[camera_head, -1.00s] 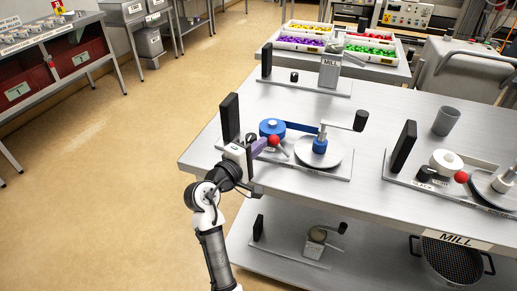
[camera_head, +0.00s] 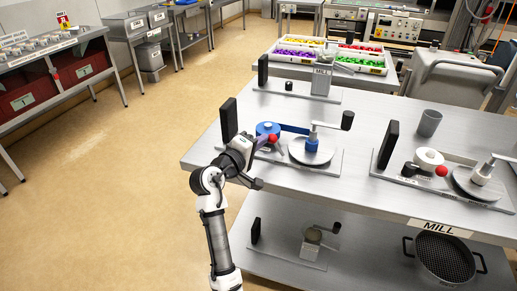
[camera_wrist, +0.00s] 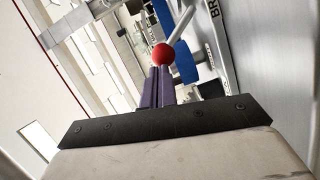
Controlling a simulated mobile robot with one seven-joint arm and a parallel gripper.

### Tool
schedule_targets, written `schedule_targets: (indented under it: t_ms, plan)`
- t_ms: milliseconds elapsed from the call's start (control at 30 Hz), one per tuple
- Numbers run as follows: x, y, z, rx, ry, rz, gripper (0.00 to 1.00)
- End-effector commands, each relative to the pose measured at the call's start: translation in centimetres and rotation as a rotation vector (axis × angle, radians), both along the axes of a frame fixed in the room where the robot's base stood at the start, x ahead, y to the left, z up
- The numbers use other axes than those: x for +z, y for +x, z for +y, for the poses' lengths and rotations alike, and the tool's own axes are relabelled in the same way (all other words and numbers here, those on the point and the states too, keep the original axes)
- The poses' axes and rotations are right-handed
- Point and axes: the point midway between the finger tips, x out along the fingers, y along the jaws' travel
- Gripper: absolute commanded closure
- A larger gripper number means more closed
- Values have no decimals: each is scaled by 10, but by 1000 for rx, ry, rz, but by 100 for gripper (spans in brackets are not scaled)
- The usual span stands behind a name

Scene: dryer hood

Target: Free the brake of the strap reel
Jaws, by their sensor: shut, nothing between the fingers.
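The strap reel (camera_head: 267,128) is a blue drum on a grey base plate, beside a black upright plate. A blue strap (camera_head: 294,128) runs from it to a blue hub on a round grey disc (camera_head: 312,153) with a crank. The brake lever's red ball knob (camera_head: 273,139) is at the front of the reel, and it also shows in the wrist view (camera_wrist: 163,54). My gripper (camera_head: 265,140) has its purple fingers shut and empty. In the wrist view the fingertips (camera_wrist: 161,70) are right at the ball; I cannot tell whether they touch it.
A similar station with a white reel (camera_head: 428,158) and its own red knob stands to the right. A grey cup (camera_head: 429,123) is behind it. The table's front edge is close to my arm.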

Motion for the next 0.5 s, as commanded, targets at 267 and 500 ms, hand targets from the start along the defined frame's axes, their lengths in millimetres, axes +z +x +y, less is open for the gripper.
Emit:
schedule_targets:
  t_ms: [267,500]
  plan:
    - [11,7,-12,-3,166,-57,100]
    - [18,2,-24,-2,331,-113,100]
